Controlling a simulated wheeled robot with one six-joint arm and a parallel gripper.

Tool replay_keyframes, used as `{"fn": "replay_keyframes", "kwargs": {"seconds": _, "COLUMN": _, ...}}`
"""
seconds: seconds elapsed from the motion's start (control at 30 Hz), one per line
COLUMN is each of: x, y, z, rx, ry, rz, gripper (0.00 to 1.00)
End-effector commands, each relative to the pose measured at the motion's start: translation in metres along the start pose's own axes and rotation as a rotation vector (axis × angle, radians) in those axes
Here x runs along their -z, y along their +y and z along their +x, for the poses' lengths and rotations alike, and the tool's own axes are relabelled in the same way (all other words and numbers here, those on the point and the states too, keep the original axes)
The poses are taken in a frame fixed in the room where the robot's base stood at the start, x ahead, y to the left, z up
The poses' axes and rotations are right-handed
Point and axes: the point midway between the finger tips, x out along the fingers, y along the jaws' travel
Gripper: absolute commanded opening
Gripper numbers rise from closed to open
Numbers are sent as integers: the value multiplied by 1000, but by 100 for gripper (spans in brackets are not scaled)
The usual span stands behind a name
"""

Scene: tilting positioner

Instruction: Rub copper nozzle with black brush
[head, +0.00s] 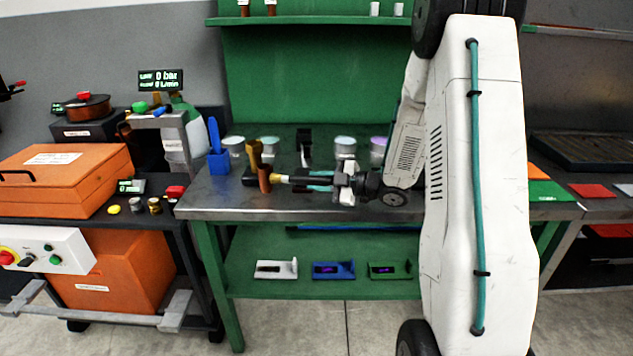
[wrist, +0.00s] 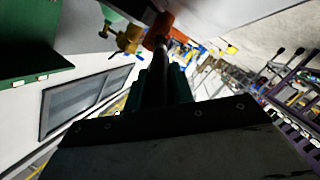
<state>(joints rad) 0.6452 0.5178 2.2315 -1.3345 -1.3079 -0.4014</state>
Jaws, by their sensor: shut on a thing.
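The copper nozzle (head: 264,180) hangs at the left part of the steel bench, below a brass-coloured fixture (head: 254,153). My gripper (head: 320,181) is shut on the black brush (head: 299,181), which lies level and points left at the nozzle. The brush's pale tip (head: 284,179) is at the nozzle's right side and seems to meet it; I cannot tell for sure whether they touch. In the wrist view, the black brush (wrist: 160,72) runs from between the teal fingers (wrist: 162,92) up to the orange-brown nozzle (wrist: 157,30). The contact spot is not clear there.
A blue holder (head: 218,160) stands left of the fixture. Several pale-topped jars (head: 345,147) and a black stand (head: 304,147) are behind the brush. Small fixtures (head: 333,270) sit on the lower green shelf. The bench front (head: 225,205) is clear.

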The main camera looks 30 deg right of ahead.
Motion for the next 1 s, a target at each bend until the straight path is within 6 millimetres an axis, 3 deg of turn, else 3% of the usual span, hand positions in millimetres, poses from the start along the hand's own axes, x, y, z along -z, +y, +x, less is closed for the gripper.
{"fn": "replay_keyframes", "kwargs": {"seconds": 0.5, "x": -16, "y": 5, "z": -48, "rx": -2, "ry": -1, "rz": 0, "gripper": 0}}
{"fn": "replay_keyframes", "kwargs": {"seconds": 1.0, "x": -18, "y": 6, "z": -55, "rx": -1, "ry": 0, "rz": 0, "gripper": 0}}
